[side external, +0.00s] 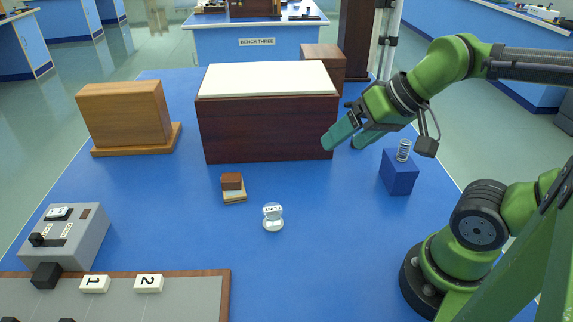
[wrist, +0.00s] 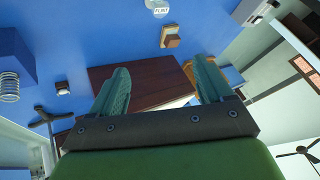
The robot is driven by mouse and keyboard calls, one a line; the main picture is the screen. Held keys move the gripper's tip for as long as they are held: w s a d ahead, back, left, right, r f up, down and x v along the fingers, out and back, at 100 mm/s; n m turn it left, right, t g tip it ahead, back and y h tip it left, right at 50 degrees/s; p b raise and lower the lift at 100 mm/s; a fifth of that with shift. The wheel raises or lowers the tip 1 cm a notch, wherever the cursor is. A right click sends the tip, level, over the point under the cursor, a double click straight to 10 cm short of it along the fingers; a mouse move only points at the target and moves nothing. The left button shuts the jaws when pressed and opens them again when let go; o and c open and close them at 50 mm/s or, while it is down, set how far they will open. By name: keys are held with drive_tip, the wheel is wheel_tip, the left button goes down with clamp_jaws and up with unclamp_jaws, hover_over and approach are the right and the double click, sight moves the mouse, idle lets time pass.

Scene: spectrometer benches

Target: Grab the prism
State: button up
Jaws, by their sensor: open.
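A small clear and white piece with a label that seems to read FLINT (side external: 273,217) stands on the blue table, front of centre. It may be the prism, but its shape is too small to tell. In the wrist view the FLINT label (wrist: 161,9) shows at the top edge, partly cut off. My gripper (side external: 347,139) is open and empty, with teal fingers. It is in the air by the right end of the large dark wooden box, well up and right of the FLINT piece. In the wrist view my gripper (wrist: 160,72) shows both fingers wide apart.
A white-topped dark wooden box (side external: 265,128) fills the back middle. A blue block (side external: 399,177) with a wire coil (side external: 404,150) stands right. A small brown block (side external: 232,182) lies left of the FLINT piece. A grey device (side external: 85,238) stands front left. Table around the FLINT piece is clear.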

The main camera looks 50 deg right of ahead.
drive_tip(key=m+g+y, duration=0.1)
drive_tip(key=m+g, duration=0.3)
drive_tip(key=m, duration=1.8)
approach(275, 209)
drive_tip(key=x, duration=0.6)
drive_tip(key=shift+w+d, duration=0.25)
drive_tip(key=shift+w, duration=0.05)
drive_tip(key=shift+s+a+x, duration=0.1)
drive_tip(key=shift+s+x, duration=0.05)
drive_tip(key=shift+x, duration=1.2)
drive_tip(key=shift+s+a+x, duration=0.1)
drive_tip(key=shift+s+x, duration=0.05)
drive_tip(key=shift+x, duration=1.2)
drive_tip(key=shift+c, duration=0.4)
